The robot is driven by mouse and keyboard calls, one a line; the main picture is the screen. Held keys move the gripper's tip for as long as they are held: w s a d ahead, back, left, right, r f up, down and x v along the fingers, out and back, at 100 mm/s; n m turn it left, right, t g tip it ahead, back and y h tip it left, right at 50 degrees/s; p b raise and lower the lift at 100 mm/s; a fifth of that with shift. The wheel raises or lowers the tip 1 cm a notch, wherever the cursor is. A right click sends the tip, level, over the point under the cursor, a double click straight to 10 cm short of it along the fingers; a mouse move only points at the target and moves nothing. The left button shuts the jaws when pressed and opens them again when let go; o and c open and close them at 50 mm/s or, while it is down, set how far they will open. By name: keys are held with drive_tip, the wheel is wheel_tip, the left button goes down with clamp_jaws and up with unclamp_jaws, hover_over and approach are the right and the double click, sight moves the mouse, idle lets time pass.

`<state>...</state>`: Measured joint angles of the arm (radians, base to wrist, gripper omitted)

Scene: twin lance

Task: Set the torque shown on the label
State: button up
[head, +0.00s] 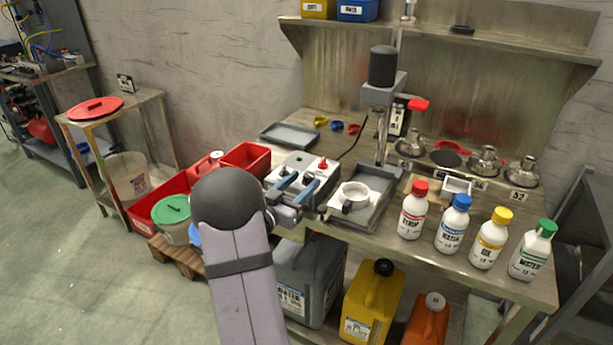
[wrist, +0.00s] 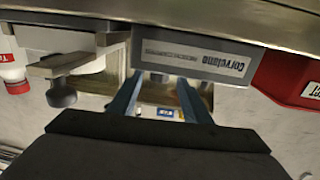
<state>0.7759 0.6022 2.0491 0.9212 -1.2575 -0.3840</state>
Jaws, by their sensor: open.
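Contact cannot be told. The mixer (head: 382,70) stands right of the box, with a pale cup (head: 355,196) on its base. I cannot read a torque value on any label.
Labelled bottles with red (head: 412,212), blue (head: 454,224), yellow (head: 491,238) and green (head: 533,250) caps line the bench front. Metal flasks (head: 487,160) stand behind. A red bin (head: 245,157) sits left of the box. Jugs (head: 372,303) stand below.

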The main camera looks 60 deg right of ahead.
sight(305, 179)
drive_tip(key=a+p, duration=0.1)
drive_tip(key=p, duration=0.3)
drive_tip(key=shift+w+r+p, duration=0.15)
drive_tip(key=shift+r+p, duration=0.15)
drive_tip(key=shift+r, duration=0.1)
drive_tip(key=a+p, duration=0.1)
drive_tip(key=p, duration=0.2)
drive_tip(key=a+p, duration=0.1)
drive_tip(key=p, duration=0.1)
drive_tip(key=shift+a+f+p, duration=0.1)
drive_tip(key=shift+f+p, duration=0.1)
drive_tip(key=shift+p, duration=0.1)
drive_tip(key=shift+a+f, duration=0.15)
drive_tip(key=shift+f, duration=0.05)
drive_tip(key=shift+s+d+p, duration=0.15)
drive_tip(key=shift+d+p, duration=0.5)
drive_tip(key=shift+d, duration=1.2)
drive_tip(key=shift+s+d+p, duration=0.15)
drive_tip(key=shift+d+p, duration=0.45)
drive_tip(key=shift+d, duration=1.25)
drive_tip(key=c, duration=1)
